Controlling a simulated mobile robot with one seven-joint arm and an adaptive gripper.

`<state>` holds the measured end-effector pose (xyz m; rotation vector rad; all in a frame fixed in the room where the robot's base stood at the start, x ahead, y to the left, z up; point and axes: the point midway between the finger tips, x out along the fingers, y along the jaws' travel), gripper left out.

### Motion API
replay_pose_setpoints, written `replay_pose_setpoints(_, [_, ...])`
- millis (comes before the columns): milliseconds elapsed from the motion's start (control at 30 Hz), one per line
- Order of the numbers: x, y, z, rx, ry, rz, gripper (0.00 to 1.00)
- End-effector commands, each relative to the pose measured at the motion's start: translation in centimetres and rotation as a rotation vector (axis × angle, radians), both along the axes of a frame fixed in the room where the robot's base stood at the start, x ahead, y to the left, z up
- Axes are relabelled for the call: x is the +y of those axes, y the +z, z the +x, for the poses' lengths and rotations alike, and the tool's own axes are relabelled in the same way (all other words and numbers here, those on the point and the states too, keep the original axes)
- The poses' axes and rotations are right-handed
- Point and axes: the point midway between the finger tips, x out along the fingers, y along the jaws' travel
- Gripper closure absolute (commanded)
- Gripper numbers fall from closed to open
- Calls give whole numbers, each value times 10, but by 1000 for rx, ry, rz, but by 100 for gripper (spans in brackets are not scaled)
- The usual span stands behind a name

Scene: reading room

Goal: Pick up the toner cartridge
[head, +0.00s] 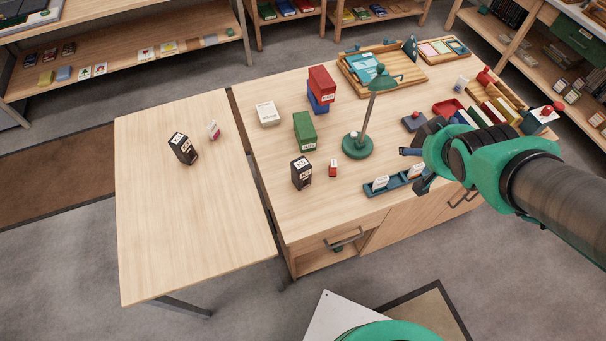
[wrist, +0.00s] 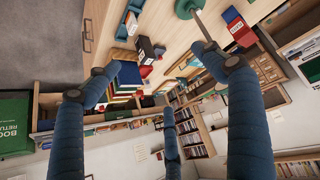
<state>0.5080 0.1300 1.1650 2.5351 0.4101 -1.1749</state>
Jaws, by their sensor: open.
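Two black boxes with white labels may be the toner cartridge; I cannot read which. One black box (head: 301,174) stands upright near the front left of the desk, beside a small red box. The other black box (head: 182,149) stands upright on the left side table. My gripper (head: 411,167) is open and empty above the right front of the desk, well right of both boxes. In the wrist view my gripper (wrist: 163,84) has its blue fingers spread wide. A black object with a white label (wrist: 145,49) shows beyond them; I cannot tell which item it is.
A green lamp (head: 358,146) stands mid-desk, between my gripper and the boxes. A green box (head: 305,131), stacked red (head: 322,80) and blue boxes, and a white box (head: 267,114) stand behind. A teal holder (head: 398,184) lies below my gripper. The side table's front is clear.

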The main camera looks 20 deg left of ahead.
Motion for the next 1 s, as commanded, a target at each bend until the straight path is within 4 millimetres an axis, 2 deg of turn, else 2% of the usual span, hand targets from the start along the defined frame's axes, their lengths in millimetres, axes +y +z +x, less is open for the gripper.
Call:
replay_pose_setpoints(33, [23, -23, 5, -2, 57, 2, 18])
replay_pose_setpoints(200, [101, -85, 5, -22, 247, 43, 18])
replay_pose_setpoints(400, [183, -151, -27, -10, 455, 125, 18])
replay_pose_setpoints(500, [210, -174, -45, 2, 526, 161, 18])
replay_pose_setpoints(600, [225, -186, -58, 11, 571, 187, 18])
replay_pose_setpoints(700, [233, -192, -65, 17, 592, 200, 18])
replay_pose_setpoints(1000, [234, -193, -66, 16, 595, 203, 18])
